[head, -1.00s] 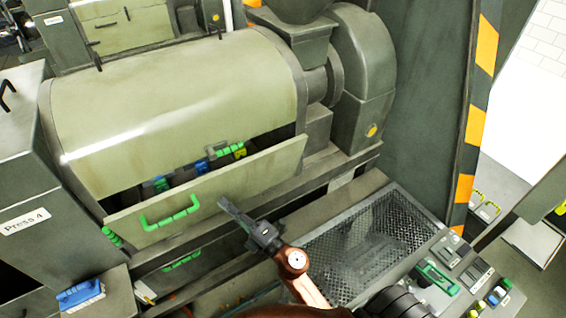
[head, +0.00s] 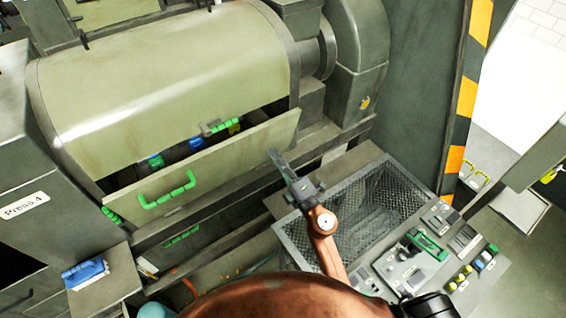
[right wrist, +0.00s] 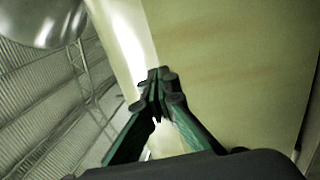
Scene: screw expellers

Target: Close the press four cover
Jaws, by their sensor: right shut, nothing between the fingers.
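The press four cover (head: 225,160) is a pale green flap with a green handle (head: 168,190) on its left part. It hangs tilted outward and leaves a dark gap below the rounded housing (head: 165,85). Colored parts show inside the gap. My right gripper (head: 274,154) is shut and empty, with its tips by the right part of the cover in the head view. I cannot tell whether they touch it. In the right wrist view the closed fingertips (right wrist: 158,78) are in front of a pale green panel. My left gripper is not in view.
A mesh basket (head: 290,232) lies below my right arm, with a control panel (head: 425,250) at its right. A blue brush (head: 85,272) rests on a ledge at lower left, near the Press 4 label (head: 24,205). A striped post (head: 462,110) stands at the right.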

